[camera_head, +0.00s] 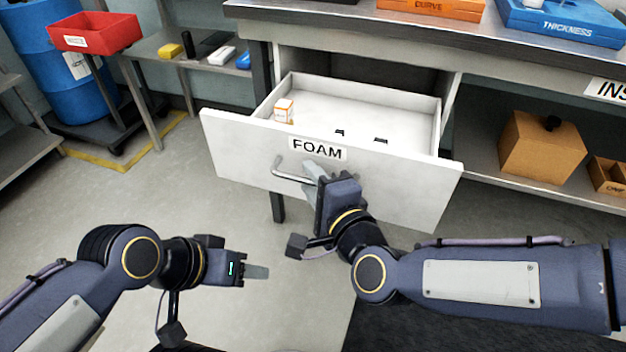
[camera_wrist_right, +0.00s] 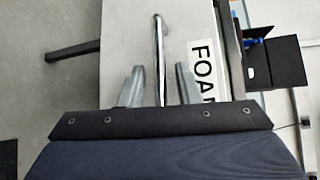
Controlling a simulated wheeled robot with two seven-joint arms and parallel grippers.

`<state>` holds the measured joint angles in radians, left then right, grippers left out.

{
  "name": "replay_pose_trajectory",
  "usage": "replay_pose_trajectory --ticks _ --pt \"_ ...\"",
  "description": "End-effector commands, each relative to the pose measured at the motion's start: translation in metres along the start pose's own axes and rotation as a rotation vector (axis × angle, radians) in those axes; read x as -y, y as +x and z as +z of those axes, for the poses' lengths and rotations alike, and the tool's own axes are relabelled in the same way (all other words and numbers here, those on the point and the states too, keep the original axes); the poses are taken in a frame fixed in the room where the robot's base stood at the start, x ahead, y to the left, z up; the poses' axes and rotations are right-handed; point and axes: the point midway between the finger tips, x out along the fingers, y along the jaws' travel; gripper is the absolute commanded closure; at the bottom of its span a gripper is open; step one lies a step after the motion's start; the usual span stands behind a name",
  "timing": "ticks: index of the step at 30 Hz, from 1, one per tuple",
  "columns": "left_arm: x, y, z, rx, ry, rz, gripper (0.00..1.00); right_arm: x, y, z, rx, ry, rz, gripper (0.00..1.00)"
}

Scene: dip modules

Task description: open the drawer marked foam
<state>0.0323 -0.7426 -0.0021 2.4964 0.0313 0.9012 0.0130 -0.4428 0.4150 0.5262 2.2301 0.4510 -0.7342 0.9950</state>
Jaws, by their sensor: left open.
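The white drawer (camera_head: 415,185) with the FOAM label (camera_head: 318,149) stands pulled well out of the bench, its inside showing. A small white and orange box (camera_head: 284,110) and two small dark items lie in it. Its bar handle (camera_head: 290,178) is on the front below the label. My right gripper (camera_head: 313,172) is at the handle's right part. In the right wrist view the handle (camera_wrist_right: 158,60) runs between the two fingers (camera_wrist_right: 160,88), with gaps on both sides, so the gripper is open around it. My left gripper (camera_head: 257,271) is empty, open, over the floor at lower left.
The bench top (camera_head: 340,18) above the drawer carries an orange tray (camera_head: 432,9) and a blue tray (camera_head: 565,20). The floor before the drawer is clear.

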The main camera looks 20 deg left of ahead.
Motion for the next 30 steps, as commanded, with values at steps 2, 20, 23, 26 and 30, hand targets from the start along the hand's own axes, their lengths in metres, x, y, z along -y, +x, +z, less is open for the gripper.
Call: replay_pose_trajectory --ticks 2,20,23,26,30 --pt "0.000 0.000 0.000 0.000 0.000 0.000 0.51 0.000 0.000 0.000 0.000 0.000 0.000 0.67" --pt "-0.005 -0.011 -0.006 0.000 0.000 0.000 0.51 0.003 -0.055 0.000 -0.001 -0.003 -0.002 0.67" --pt "-0.006 -0.014 -0.007 0.000 0.000 0.000 0.51 0.003 -0.068 0.000 -0.001 -0.002 -0.003 0.67" --pt "-0.007 -0.015 -0.007 0.000 0.000 0.000 0.51 0.001 -0.076 0.000 -0.001 -0.001 -0.002 0.67" --pt "-0.007 -0.015 -0.007 0.000 0.000 0.000 0.51 0.000 -0.079 0.000 0.000 0.001 0.000 0.67"
